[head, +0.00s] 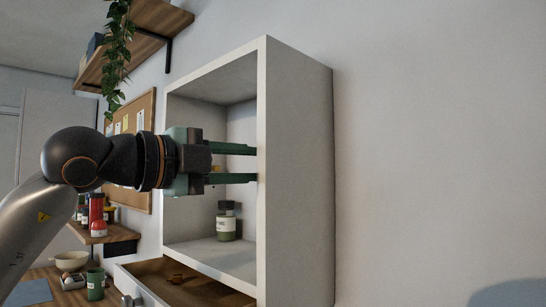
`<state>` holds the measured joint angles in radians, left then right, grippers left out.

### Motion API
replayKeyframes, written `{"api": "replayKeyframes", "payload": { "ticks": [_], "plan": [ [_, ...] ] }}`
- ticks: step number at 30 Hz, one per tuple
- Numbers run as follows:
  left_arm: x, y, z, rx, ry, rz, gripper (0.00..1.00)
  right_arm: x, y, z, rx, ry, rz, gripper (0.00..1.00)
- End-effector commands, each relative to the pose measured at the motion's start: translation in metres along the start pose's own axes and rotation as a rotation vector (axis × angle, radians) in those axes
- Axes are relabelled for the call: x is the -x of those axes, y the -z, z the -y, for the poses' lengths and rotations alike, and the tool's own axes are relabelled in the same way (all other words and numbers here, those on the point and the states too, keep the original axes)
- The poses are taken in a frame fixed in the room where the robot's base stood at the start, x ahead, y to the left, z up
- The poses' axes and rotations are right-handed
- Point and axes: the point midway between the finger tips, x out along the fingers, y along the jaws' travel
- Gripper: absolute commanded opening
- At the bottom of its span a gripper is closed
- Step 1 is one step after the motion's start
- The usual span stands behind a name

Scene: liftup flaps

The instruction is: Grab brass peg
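My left gripper (254,164) reaches in from the left, level, across the open front of a white wall cabinet (299,170). Its two green fingers are apart, one above the other, with their tips by the cabinet's right side wall. A small yellowish thing (214,169) shows between the fingers near the palm; it may be the brass peg, but it is too small to tell. I cannot tell whether it touches the gripper. My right gripper is not in view.
A green jar with a dark lid (226,222) stands on the cabinet floor below the fingers. An open wooden drawer (205,292) juts out underneath. Shelves, a hanging plant (115,50), a red bottle (97,214) and a green cup (95,284) are at the left. The right wall is bare.

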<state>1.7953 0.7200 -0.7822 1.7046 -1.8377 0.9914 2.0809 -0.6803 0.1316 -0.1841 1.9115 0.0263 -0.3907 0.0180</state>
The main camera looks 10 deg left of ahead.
Motion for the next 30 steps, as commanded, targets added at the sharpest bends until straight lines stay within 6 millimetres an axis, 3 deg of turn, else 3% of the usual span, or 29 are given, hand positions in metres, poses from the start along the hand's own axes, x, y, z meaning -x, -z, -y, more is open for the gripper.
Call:
{"api": "replayKeyframes", "payload": {
  "ticks": [6, 13, 22, 30],
  "plan": [
    [-0.024, 0.001, 0.001, 0.001, -0.001, -0.001, 0.33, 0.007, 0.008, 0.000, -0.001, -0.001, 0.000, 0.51],
    [-0.025, 0.001, -0.001, 0.001, 0.000, -0.001, 0.33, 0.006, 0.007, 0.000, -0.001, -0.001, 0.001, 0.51],
    [-0.024, 0.001, 0.000, 0.001, 0.000, -0.001, 0.00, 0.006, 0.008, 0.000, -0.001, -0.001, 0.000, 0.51],
    [-0.024, 0.001, -0.001, 0.001, -0.001, -0.001, 0.00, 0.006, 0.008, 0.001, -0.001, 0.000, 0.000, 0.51]
  ]
}}
